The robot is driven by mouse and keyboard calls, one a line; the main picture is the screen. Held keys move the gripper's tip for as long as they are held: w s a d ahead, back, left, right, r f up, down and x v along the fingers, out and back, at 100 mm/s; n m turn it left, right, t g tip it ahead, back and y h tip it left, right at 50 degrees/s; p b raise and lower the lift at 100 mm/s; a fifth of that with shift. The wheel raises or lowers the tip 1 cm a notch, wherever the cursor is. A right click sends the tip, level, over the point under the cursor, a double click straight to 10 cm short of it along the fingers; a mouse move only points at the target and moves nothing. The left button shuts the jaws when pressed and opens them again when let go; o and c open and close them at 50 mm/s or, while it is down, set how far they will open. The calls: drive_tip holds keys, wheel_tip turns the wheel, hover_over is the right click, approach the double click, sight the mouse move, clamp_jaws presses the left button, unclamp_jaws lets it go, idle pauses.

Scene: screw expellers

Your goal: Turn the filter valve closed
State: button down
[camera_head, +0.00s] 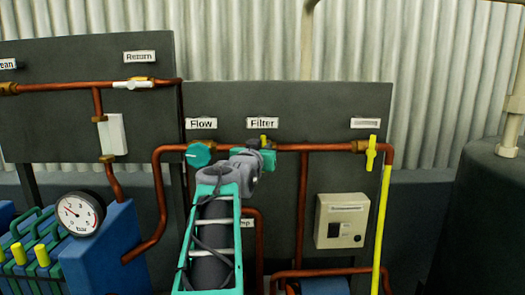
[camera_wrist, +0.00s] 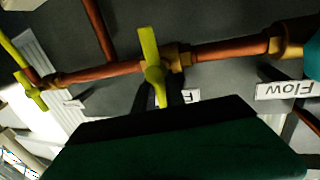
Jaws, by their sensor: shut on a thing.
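The filter valve's yellow handle (camera_head: 264,138) shows only as a small tip above the copper pipe, just under the "Filter" label (camera_head: 262,123). My gripper (camera_head: 265,158) covers the rest of it in the head view. In the wrist view the yellow handle (camera_wrist: 150,50) stands across the copper pipe, slightly tilted, with a brass fitting (camera_wrist: 178,56) beside it. My gripper's dark fingers (camera_wrist: 160,95) are shut around the handle's lower end. The fingertips are dark and partly hidden by the gripper body.
A teal round knob (camera_head: 199,154) sits left of my gripper, under the "Flow" label (camera_head: 201,123). Another yellow valve handle (camera_head: 371,152) stands at the right, above a yellow pipe (camera_head: 381,230). A gauge (camera_head: 79,213) is at left.

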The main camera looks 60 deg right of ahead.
drive_tip(key=c, duration=1.7)
unclamp_jaws()
drive_tip(key=b+v, duration=0.1)
drive_tip(key=v, duration=0.6)
drive_tip(key=shift+s+a, duration=0.15)
drive_tip(key=shift+a, duration=0.25)
